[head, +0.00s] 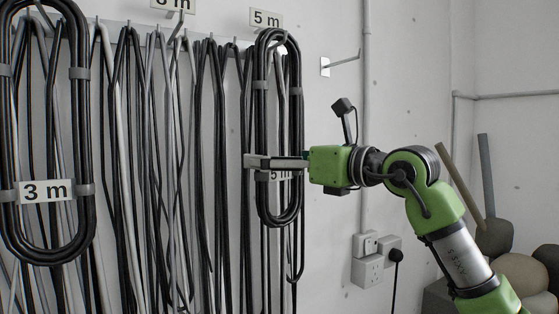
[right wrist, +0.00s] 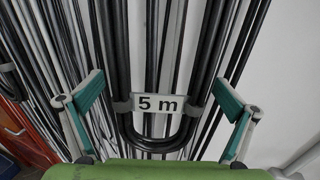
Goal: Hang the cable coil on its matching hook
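The black cable coil with the "5 m" tag (head: 298,120) is a long upright loop at the wall. Its top is at the hook (head: 284,37) below the "5 m" sign (head: 266,18); whether it rests on the hook is hard to tell. My right gripper (head: 276,162) reaches in from the right across the coil's middle, partly covering the tag. In the right wrist view, its teal-padded fingers stand wide apart on either side of the coil's lower end (right wrist: 158,146), with gaps between. The "5 m" tag (right wrist: 158,103) faces the camera. My left gripper is out of view.
A larger black coil tagged "3 m" (head: 82,130) hangs at the far left. Many loose cables (head: 205,130) hang along the rail behind. A sign (head: 172,4) is cut off at the top. An empty hook (head: 345,62) and wall sockets (head: 370,262) are to the right.

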